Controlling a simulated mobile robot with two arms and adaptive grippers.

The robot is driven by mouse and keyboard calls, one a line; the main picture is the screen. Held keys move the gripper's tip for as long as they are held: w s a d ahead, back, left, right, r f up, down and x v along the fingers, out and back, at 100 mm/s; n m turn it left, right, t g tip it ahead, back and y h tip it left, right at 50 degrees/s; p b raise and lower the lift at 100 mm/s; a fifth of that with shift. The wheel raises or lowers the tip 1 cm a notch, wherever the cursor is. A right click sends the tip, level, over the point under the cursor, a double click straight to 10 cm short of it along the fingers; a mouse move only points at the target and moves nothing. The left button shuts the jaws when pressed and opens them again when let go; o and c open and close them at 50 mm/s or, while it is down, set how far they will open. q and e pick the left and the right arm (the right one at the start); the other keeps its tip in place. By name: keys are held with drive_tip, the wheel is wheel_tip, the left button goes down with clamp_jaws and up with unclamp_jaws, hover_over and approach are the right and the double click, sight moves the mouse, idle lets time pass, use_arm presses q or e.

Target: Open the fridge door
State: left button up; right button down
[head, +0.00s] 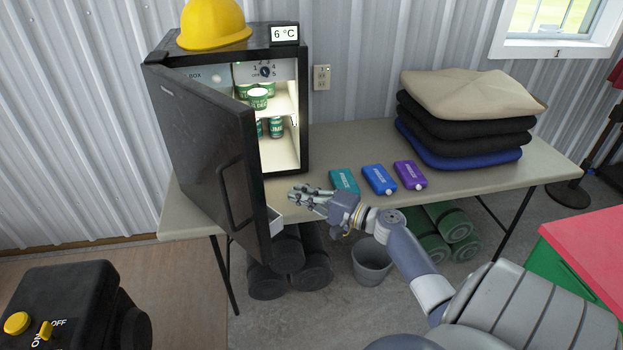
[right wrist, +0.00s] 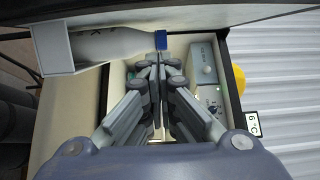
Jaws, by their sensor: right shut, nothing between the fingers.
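The small black fridge (head: 303,110) stands on the left part of the table. Its door (head: 195,115) stands partly open, swung toward me, with its handle (head: 226,200) on the outer face. Lit shelves with green cans (head: 258,98) show inside. My right gripper (head: 297,196) is shut and empty, just right of the door's free edge, on its inner side. In the right wrist view, the shut fingers (right wrist: 158,65) point at the fridge opening, close to a white bottle with a blue cap (right wrist: 105,44) by the door. I cannot tell whether they touch. My left gripper is out of view.
A yellow hard hat (head: 213,22) and a 6 °C display (head: 284,34) sit on the fridge. Ice packs (head: 380,180) and folded cushions (head: 465,115) lie on the table (head: 345,135). A grey bucket (head: 371,262) and dark rolls (head: 312,265) are below.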

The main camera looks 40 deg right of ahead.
drive_tip(key=w+a+p, duration=0.3)
drive_tip(key=a, duration=0.2)
drive_tip(key=shift+w+a, duration=0.15)
drive_tip(key=shift+w, duration=0.25)
drive_tip(key=shift+f, duration=0.1)
